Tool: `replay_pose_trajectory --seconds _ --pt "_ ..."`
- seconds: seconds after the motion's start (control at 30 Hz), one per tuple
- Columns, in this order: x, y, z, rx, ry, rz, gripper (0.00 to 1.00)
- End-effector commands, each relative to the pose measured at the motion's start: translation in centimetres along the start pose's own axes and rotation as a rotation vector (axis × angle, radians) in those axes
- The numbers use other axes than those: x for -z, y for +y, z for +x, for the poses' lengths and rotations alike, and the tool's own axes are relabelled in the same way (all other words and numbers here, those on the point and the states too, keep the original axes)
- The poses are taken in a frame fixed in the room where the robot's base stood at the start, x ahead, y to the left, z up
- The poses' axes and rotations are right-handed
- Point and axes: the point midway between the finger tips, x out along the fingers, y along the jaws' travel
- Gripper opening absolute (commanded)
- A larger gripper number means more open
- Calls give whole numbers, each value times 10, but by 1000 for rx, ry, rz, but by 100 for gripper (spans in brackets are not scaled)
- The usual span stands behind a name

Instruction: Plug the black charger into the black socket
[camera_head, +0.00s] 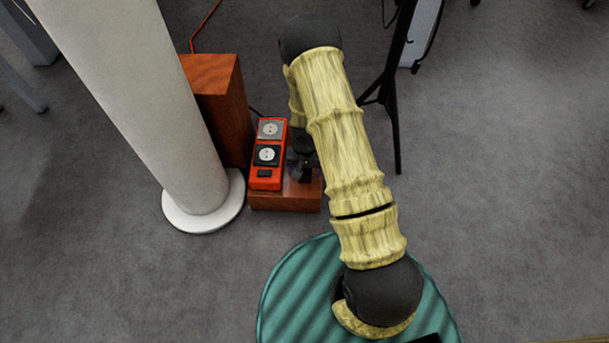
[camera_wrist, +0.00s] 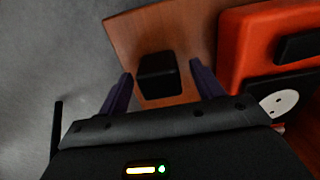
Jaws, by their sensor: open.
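The black charger (camera_wrist: 158,76) stands on a brown wooden block in the wrist view. My gripper (camera_wrist: 161,69) is open, with its two purple fingers on either side of the charger and visible gaps between. The black socket (camera_head: 267,155) has a white round face and is set in a red power box. In the wrist view the black socket (camera_wrist: 280,103) is at the right, partly hidden by my gripper body. In the head view my gripper (camera_head: 304,165) is a dark shape just right of the red box, and I cannot clearly separate the charger from it.
The red box (camera_head: 265,184) also carries a grey socket (camera_head: 270,129) and a black switch (camera_head: 264,173). It sits on the low wooden block (camera_head: 284,201). A taller wooden block (camera_head: 218,110) and a white column (camera_head: 150,95) stand left. A black stand (camera_head: 394,115) is right.

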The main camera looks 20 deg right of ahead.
Motion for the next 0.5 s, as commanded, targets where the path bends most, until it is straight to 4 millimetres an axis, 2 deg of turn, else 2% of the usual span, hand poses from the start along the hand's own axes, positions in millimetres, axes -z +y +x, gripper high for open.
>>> replay_pose_trajectory --seconds 0.27,0.37,0.5 --pt "0 0 0 0 0 0 66" --pt "0 0 0 0 0 1 51" --pt "0 0 0 0 0 1 23"
